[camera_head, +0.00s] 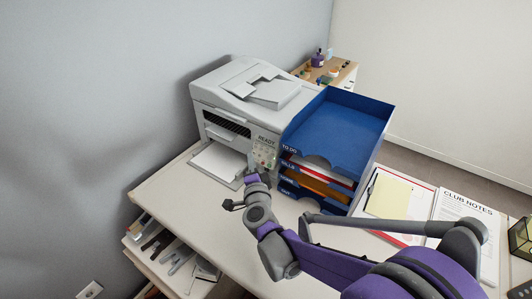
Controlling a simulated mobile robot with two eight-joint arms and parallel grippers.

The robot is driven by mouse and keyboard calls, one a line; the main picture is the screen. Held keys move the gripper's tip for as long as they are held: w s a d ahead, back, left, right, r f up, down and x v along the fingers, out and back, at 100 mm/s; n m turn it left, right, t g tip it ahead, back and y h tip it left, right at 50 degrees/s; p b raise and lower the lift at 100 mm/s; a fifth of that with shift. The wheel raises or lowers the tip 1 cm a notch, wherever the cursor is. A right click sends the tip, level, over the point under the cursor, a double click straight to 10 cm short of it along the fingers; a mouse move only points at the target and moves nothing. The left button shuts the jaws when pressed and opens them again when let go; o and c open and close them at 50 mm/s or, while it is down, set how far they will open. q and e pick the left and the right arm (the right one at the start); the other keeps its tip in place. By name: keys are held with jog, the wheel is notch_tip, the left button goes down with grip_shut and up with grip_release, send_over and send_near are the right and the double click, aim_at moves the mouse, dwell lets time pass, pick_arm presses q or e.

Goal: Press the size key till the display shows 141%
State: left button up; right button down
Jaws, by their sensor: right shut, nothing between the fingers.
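A white printer (219,84) stands on the desk against the grey wall. Its front panel has a small display (267,140) that reads READY. Below the display are several small keys (265,154), too small to read. My right gripper (252,163) is shut and empty, pointing up in front of the lower part of the panel. It hides part of the panel, and I cannot tell whether it touches a key. My left gripper is not in view.
A blue stack of letter trays (342,126) stands close to the right of the printer. White paper (214,162) lies in the printer's output tray. A clipboard (389,197) and a CLUB NOTES sheet (466,210) lie on the right. The desk (178,198) is clear at the front left.

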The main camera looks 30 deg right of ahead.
jog(key=shift+w+d+f+b, duration=0.1)
jog(key=shift+w+d+f, duration=0.3)
jog(key=shift+d, duration=0.5)
jog(key=shift+w+d+f+b, duration=0.1)
jog(key=shift+w+d+f, duration=0.35)
jog(key=shift+d, duration=0.5)
jog(key=shift+w+d+f+b, duration=0.1)
jog(key=shift+w+d+f, duration=0.15)
jog(key=shift+d+f, duration=0.45)
jog(key=shift+d+r, duration=0.2)
jog(key=shift+d, duration=0.05)
jog(key=shift+w+d+f, duration=0.15)
jog(key=shift+d, duration=0.1)
jog(key=shift+w+d+f, duration=0.15)
jog(key=shift+d, duration=0.2)
dwell(0.5)
jog(key=shift+a, duration=0.1)
jog(key=shift+s+a+r, duration=0.3)
jog(key=shift+a+r, duration=0.05)
jog(key=shift+a, duration=0.25)
dwell(0.3)
jog(key=shift+s+a+r, duration=0.3)
jog(key=shift+a+r, duration=0.05)
jog(key=shift+a, duration=0.35)
jog(key=shift+s+a+r, duration=0.25)
jog(key=shift+a+r, duration=0.05)
jog(key=shift+a, duration=0.4)
jog(key=shift+s+a+r, duration=0.3)
jog(key=shift+a+r, duration=0.05)
jog(key=shift+a, duration=0.35)
